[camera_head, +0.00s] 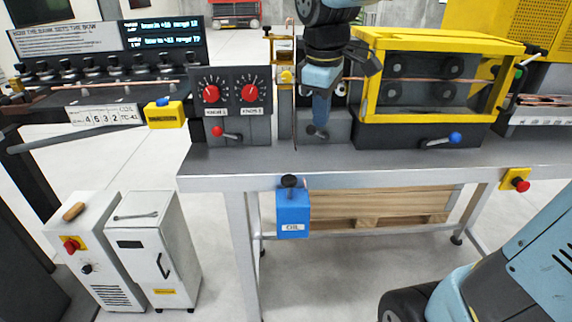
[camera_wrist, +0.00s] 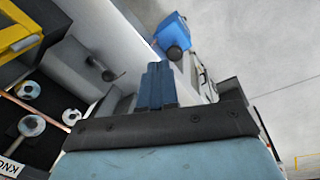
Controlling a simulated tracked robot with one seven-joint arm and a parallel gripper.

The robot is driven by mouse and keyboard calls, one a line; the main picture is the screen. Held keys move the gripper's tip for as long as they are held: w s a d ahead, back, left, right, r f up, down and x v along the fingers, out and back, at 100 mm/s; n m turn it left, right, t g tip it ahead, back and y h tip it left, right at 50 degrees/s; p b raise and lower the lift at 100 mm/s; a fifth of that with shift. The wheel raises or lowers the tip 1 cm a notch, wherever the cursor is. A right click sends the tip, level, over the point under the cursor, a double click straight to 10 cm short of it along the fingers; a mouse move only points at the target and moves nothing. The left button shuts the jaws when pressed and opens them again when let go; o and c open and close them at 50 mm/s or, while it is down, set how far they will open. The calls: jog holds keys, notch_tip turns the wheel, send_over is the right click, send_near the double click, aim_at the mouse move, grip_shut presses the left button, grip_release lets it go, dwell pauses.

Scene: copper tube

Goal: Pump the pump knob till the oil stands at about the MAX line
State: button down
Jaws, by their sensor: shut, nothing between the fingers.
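The blue oil box (camera_head: 293,215) with a white "OIL" label hangs at the front edge of the bench. The black pump knob (camera_head: 290,181) stands on its top. In the wrist view the blue oil box (camera_wrist: 172,31) and the black knob (camera_wrist: 178,53) show beyond my fingertips. My gripper (camera_head: 320,118) points down over the bench, above and behind the knob and apart from it. In the wrist view my gripper's blue fingers (camera_wrist: 156,70) are together with nothing between them. I cannot make out the oil level or a MAX line.
The yellow-framed machine (camera_head: 435,110) stands right of my gripper. The grey box with two red dials (camera_head: 232,95) stands left. A small dark lever (camera_head: 317,133) is just below my fingertips. A red stop button (camera_head: 519,184) is at the bench's right front. The space before the oil box is open.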

aim_at(288, 178)
jog(key=w+a+f+n+g, duration=0.2)
jog(key=w+a+n, duration=0.2)
jog(key=a, duration=0.3)
jog(key=shift+n, duration=0.8)
jog(key=shift+w+f, duration=0.1)
jog(key=shift+f, duration=0.05)
jog(key=f, duration=1.3)
jog(key=shift+d+f, duration=0.35)
jog(key=shift+f, duration=0.05)
